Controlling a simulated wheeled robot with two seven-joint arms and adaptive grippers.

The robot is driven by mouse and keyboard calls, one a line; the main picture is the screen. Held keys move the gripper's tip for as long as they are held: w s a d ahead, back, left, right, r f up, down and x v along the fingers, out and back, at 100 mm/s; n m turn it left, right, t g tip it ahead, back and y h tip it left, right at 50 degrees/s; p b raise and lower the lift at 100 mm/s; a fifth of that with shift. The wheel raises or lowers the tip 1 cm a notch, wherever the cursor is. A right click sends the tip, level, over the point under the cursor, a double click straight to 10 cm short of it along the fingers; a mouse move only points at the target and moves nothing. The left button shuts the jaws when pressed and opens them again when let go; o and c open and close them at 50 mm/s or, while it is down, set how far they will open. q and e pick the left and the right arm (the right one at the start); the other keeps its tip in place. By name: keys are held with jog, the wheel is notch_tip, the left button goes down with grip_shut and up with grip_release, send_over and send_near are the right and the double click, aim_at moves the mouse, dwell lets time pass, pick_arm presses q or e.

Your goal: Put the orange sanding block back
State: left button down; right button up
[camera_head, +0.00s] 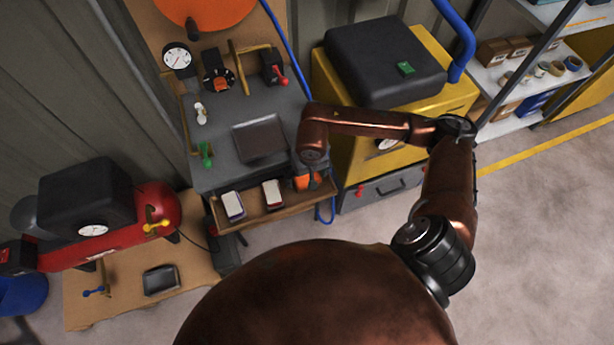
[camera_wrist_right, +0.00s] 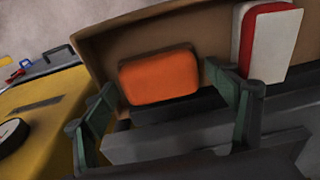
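The orange sanding block (camera_head: 303,183) lies in the right end of a pulled-out wooden drawer (camera_head: 250,216) under the grey bench. In the right wrist view the orange block (camera_wrist_right: 158,76) sits between the two spread fingers of my right gripper (camera_wrist_right: 160,84), with a small gap showing at each side. I cannot tell how far above the block the fingertips are. My left gripper is not in view.
A white-and-red block (camera_head: 272,194) and a white-and-blue block (camera_head: 232,206) lie in the same drawer. A dark tray (camera_head: 259,138) rests on the bench top. A yellow cabinet (camera_head: 355,150) stands close on the right. A red compressor (camera_head: 110,235) is at the left.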

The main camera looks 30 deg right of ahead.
jog(key=shift+r, duration=0.1)
jog(key=shift+r, duration=0.3)
notch_tip(320, 180, up, 11)
jog(key=s+p, duration=0.1)
jog(key=shift+s+a+r, duration=0.2)
jog(key=shift+s, duration=0.1)
dwell(0.5)
